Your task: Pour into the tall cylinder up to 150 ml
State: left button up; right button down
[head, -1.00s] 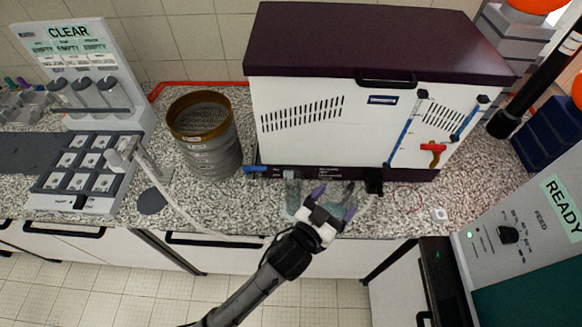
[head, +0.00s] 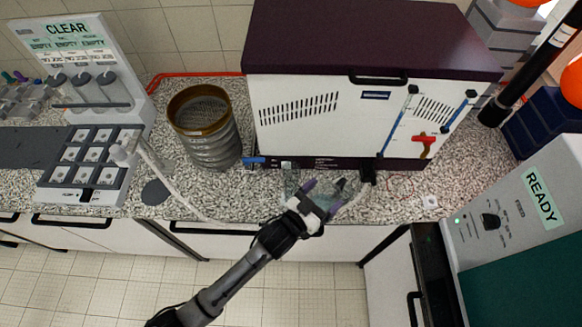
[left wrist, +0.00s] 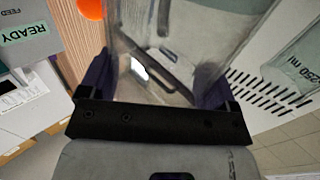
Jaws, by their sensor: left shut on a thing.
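My left gripper (head: 322,198) is at the counter's front edge, before the white machine with the dark lid. Its purple fingers are shut on a clear vessel (head: 342,188), which also shows between the fingers in the left wrist view (left wrist: 180,50). The vessel's contents and its exact tilt are hard to tell. A clear upright cylinder (head: 290,180) stands just left of the gripper, close to the machine. In the left wrist view a clear wall marked "250 ml" (left wrist: 300,72) shows at right, apart from the held vessel. Its fill level cannot be read. My right gripper is not in view.
The white machine (head: 300,125) stands behind the gripper, with a black fitting (head: 368,170) near the held vessel. A sieve stack (head: 212,145) stands to the left. A "READY" unit (head: 520,215) is at right.

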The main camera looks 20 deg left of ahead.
pick_arm(q)
jog(key=w+a+r+n+b, duration=0.1)
jog(key=w+a+r+n, duration=0.2)
jog(key=a+r+n, duration=0.2)
jog(key=a+n, duration=0.1)
jog(key=n, duration=0.2)
jog(key=shift+a, duration=0.4)
dwell(0.5)
jog(key=shift+w+a+f+n+b, duration=0.15)
jog(key=shift+a+n+b, duration=0.1)
jog(key=shift+n+b, duration=0.25)
jog(key=shift+a+n, duration=0.1)
jog(key=shift+n, duration=0.4)
dwell(0.4)
jog(key=shift+w+a+r+n, duration=0.1)
jog(key=shift+r+n, duration=0.15)
jog(key=shift+n, duration=0.15)
jog(key=shift+a+r+n+b, duration=0.1)
jog(key=shift+a+n+b, duration=0.05)
jog(key=shift+n+b, duration=0.3)
dwell(0.5)
jog(key=shift+w+a+r+n, duration=0.1)
jog(key=shift+a+n, duration=0.05)
jog(key=shift+n, duration=0.3)
